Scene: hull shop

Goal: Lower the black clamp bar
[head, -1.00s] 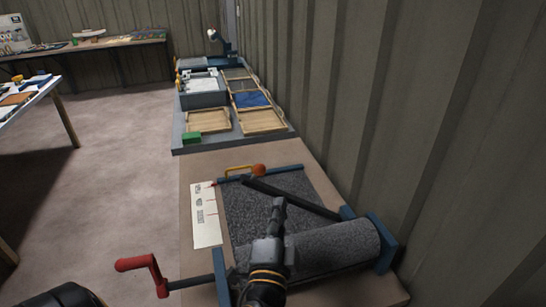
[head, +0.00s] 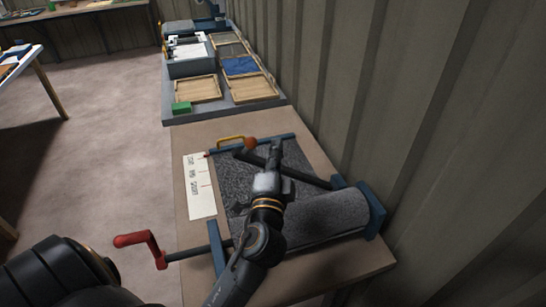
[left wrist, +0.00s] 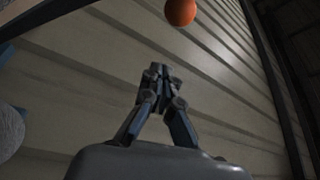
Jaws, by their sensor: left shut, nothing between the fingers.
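The black clamp bar (head: 310,177) slants over the grey textured bed of a blue-framed roller bench, raised at a tilt as far as I can tell. An orange ball knob (head: 250,143) sits by its far end; it also shows at the top of the left wrist view (left wrist: 180,11). My left gripper (head: 276,148) is shut and empty. In the head view it overlaps the bar's upper part, just right of the knob; I cannot tell whether it touches. In the left wrist view its fingertips (left wrist: 156,72) are together, below the knob. My right gripper is not in view.
A grey roll (head: 325,218) lies across the near end of the bench. A red crank (head: 150,243) sticks out at left. A white printed sheet (head: 200,190) lies along the left edge. The corrugated wall (head: 400,130) stands close at right.

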